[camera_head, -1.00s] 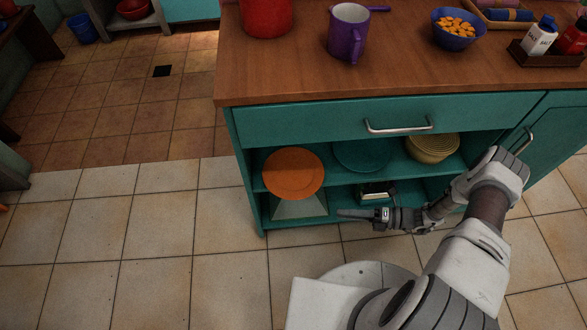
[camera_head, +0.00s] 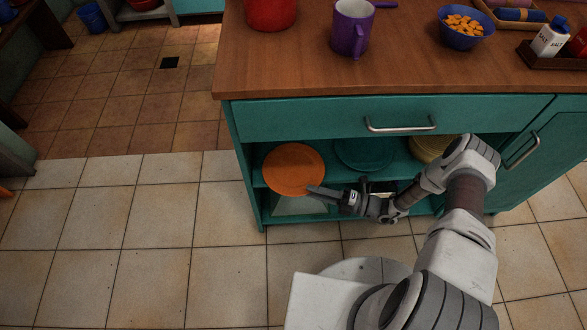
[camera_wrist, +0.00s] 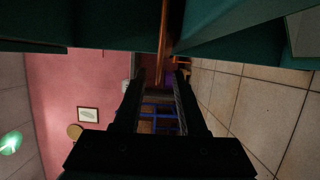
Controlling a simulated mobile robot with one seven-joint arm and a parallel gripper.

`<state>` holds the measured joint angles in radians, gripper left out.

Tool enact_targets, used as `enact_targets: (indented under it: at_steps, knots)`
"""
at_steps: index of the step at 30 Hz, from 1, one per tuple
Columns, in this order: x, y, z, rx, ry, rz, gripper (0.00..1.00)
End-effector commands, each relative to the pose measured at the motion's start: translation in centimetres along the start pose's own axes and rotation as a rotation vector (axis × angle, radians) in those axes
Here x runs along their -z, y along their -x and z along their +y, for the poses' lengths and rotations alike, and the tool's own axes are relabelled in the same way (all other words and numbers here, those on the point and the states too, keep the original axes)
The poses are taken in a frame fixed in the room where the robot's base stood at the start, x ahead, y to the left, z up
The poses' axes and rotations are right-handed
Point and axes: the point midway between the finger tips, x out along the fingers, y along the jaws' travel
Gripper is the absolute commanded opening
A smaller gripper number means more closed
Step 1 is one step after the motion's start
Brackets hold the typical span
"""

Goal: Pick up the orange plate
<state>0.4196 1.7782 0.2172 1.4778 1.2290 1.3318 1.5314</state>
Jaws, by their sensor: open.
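The orange plate (camera_head: 293,169) lies flat at the left end of the upper open shelf, its near edge out past the shelf front. In the wrist view the plate (camera_wrist: 163,42) shows nearly edge-on as a thin orange-brown strip, ahead of and roughly between the fingertips. My gripper (camera_head: 314,190) is at the plate's lower right edge in the head view, its tip overlapping the rim there. The gripper (camera_wrist: 157,76) is open and holds nothing. I cannot tell whether a finger touches the plate.
A teal plate (camera_head: 363,155) and yellow bowls (camera_head: 427,148) share the teal cabinet's shelf (camera_head: 333,183). A pale item (camera_head: 298,206) stands below the orange plate. The countertop (camera_head: 300,70) and drawer handle (camera_head: 402,126) are above. The tiled floor at left is clear.

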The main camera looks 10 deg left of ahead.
Motion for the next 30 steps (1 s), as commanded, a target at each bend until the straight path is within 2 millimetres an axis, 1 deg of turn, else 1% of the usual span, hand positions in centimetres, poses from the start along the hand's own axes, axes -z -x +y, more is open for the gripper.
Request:
enact_targets:
  at_steps: [5,8,16,18,23,24,26,30]
  knots:
    - [0.0,-0.9,0.0,0.001,-0.001,0.000,0.41]
    - [0.2,-1.7,0.0,0.001,-0.002,0.002,0.41]
    - [0.4,-5.5,0.1,0.000,0.000,0.003,0.41]
    - [0.4,-5.8,0.2,0.000,-0.001,0.001,0.41]
    - [0.3,-5.8,0.2,0.001,0.000,0.000,0.41]
    - [0.3,-5.8,0.2,0.001,0.000,0.000,0.37]
    - [0.3,-5.8,0.2,0.001,0.000,0.000,0.26]
    - [0.3,-5.8,0.2,0.001,0.000,0.000,0.01]
